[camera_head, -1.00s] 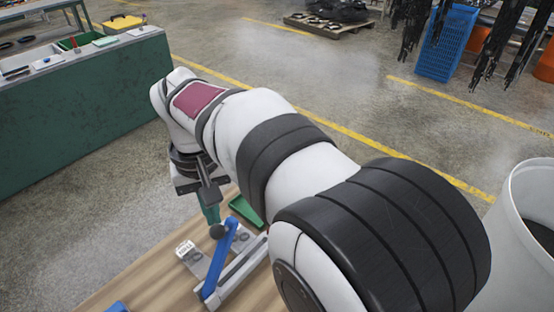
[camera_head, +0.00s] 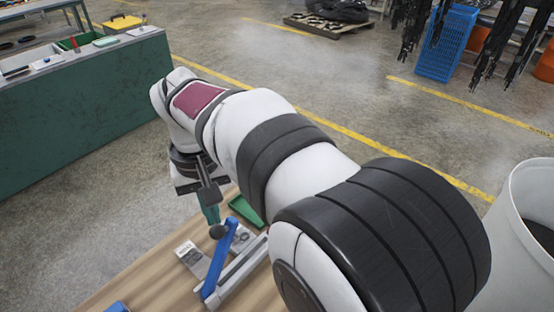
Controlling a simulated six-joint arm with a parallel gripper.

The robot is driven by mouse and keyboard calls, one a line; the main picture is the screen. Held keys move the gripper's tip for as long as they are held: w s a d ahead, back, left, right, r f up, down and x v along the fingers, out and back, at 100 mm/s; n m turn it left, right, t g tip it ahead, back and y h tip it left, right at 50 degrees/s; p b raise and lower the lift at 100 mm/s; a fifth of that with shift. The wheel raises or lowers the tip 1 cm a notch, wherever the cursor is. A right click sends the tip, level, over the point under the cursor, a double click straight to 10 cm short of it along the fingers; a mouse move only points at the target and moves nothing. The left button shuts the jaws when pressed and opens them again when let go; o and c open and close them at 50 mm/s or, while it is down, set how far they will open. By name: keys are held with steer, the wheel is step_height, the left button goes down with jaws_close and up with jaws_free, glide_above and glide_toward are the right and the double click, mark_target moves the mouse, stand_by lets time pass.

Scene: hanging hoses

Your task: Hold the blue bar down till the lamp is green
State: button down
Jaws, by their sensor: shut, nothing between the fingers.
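The blue bar (camera_head: 221,260) sits on a grey fixture on the wooden table, in the lower middle of the head view. It slants up from its near left end to its far right end. My gripper (camera_head: 216,228) is shut and points down, with its dark tip at the bar's far upper end. It appears to touch the bar there, though I cannot be sure of contact. A grey plate with a small white label (camera_head: 186,249) lies left of the bar. I cannot make out a lit lamp; my arm hides part of the fixture.
A green piece (camera_head: 246,212) lies on the wooden table (camera_head: 140,282) behind the fixture. Another blue part (camera_head: 117,307) shows at the bottom edge. A white bin (camera_head: 520,245) stands at the right. A dark green bench (camera_head: 85,115) is at the left, with open floor beyond.

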mark_target(235, 218)
steer(key=shift+f, duration=0.15)
steer(key=shift+f, duration=1)
steer(key=shift+w+d+f, duration=1.45)
steer(key=shift+w+d, duration=0.1)
steer(key=shift+d, duration=0.05)
steer(key=shift+w+d+f, duration=0.8)
steer(key=shift+f, duration=1)
steer(key=shift+w+d+f, duration=0.75)
steer(key=shift+w+f, duration=0.05)
steer(key=shift+f, duration=1.05)
steer(key=shift+w+d+f, duration=0.8)
steer(key=shift+f, duration=1)
steer(key=shift+s, duration=0.1)
